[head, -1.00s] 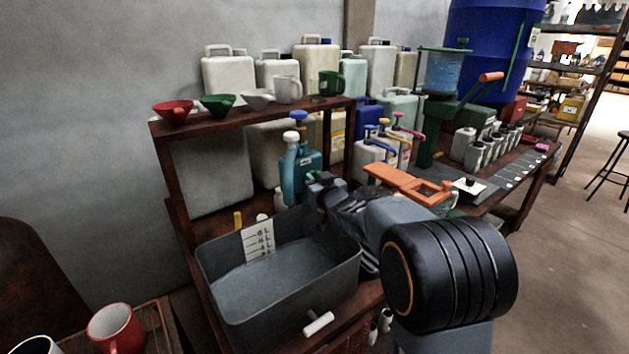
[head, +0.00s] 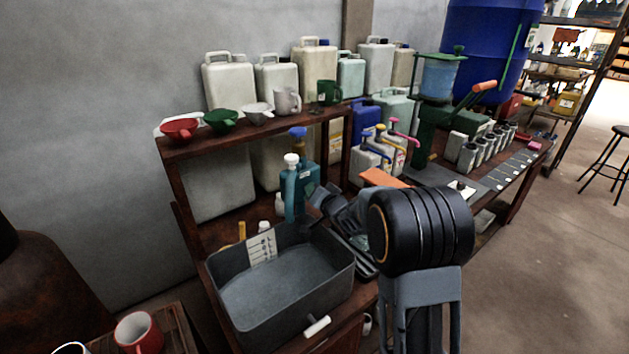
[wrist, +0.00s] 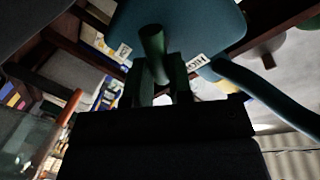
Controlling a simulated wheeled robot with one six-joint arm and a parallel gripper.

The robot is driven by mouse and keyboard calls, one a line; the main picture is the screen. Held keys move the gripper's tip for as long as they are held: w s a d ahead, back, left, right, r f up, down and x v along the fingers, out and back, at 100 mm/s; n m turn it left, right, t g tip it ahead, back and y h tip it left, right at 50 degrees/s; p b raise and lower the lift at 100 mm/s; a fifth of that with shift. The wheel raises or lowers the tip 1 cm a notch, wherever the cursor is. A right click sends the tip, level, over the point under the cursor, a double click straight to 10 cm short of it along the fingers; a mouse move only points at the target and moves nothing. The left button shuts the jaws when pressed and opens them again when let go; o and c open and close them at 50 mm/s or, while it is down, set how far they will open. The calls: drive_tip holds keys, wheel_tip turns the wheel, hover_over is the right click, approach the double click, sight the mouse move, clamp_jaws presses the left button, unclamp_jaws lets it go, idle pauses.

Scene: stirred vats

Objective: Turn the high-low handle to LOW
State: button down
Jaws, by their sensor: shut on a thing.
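A teal body (wrist: 190,20) fills the top of the wrist view. It carries a white label reading HIGH (wrist: 195,62) right of the handle and a second small label (wrist: 123,51) on the left, too small to read. A dark green, round-ended handle (wrist: 152,40) stands between them. My gripper (wrist: 162,82) is shut on this handle, its two fingers on either side. In the head view a teal container (head: 292,192) with a white cap stands behind the grey tub, and my gripper (head: 322,203) is at its right side. The handle is hidden there.
A grey open tub (head: 285,285) with a white tap sits just in front. A shelf (head: 285,118) with funnels and mugs runs above and behind. Open floor is at far right.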

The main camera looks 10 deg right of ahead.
drive_tip(key=m+p, duration=0.2)
drive_tip(key=p, duration=0.1)
drive_tip(key=m+g+y+p, duration=0.1)
drive_tip(key=m+p, duration=0.2)
drive_tip(key=p, duration=0.1)
drive_tip(key=m+y+p, duration=0.1)
drive_tip(key=m+p, duration=0.2)
drive_tip(key=shift+w+d+f+g+p, duration=0.1)
drive_tip(key=shift+d+f+g+p, duration=0.2)
idle(0.4)
drive_tip(key=c, duration=1)
unclamp_jaws()
drive_tip(key=shift+c, duration=0.2)
drive_tip(key=v, duration=1.3)
drive_tip(key=shift+s+d+b, duration=0.2)
drive_tip(key=shift+s+b, duration=0.15)
drive_tip(key=shift+b, duration=0.1)
